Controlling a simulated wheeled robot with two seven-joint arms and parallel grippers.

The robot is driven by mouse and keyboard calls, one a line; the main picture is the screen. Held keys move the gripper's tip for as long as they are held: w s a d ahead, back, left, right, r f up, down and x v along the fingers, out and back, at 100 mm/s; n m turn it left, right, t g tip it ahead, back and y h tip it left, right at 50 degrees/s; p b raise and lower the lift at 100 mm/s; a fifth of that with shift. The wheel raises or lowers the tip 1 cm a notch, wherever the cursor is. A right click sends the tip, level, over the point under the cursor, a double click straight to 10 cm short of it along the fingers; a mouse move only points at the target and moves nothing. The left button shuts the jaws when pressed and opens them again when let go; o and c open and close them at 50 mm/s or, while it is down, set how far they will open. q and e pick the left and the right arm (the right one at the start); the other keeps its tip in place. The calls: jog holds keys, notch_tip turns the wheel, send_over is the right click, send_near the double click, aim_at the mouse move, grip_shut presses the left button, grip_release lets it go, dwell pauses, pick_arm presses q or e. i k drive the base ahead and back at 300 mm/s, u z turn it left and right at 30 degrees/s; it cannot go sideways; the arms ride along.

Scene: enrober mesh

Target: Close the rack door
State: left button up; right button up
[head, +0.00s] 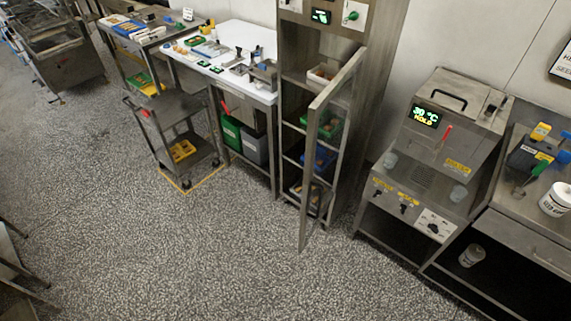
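The rack (294,61) is a tall grey metal cabinet at the upper middle of the head view. Its door (311,165) is a narrow framed panel that stands open, swung out from the rack's right side into the room. The door's lower corner reaches out over the speckled floor. Through the opening and the door frame I see shelves with a white bin, a green bin (327,124), a blue bin and a dark bin low down. Neither of my grippers is in view.
A grey machine (440,150) with a lit display stands right of the rack, beside a bench (520,215). A white-topped table (240,38) and a cart (172,110) stand to the left. The floor (220,255) in front is clear.

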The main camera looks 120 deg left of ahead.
aim_at(357, 62)
jog(key=u, duration=3.8)
jog(key=i, duration=1)
jog(key=u, duration=0.45)
jog(key=k, duration=1.2)
jog(key=z, duration=0.9)
jog(key=i, duration=0.35)
jog(key=u, duration=0.05)
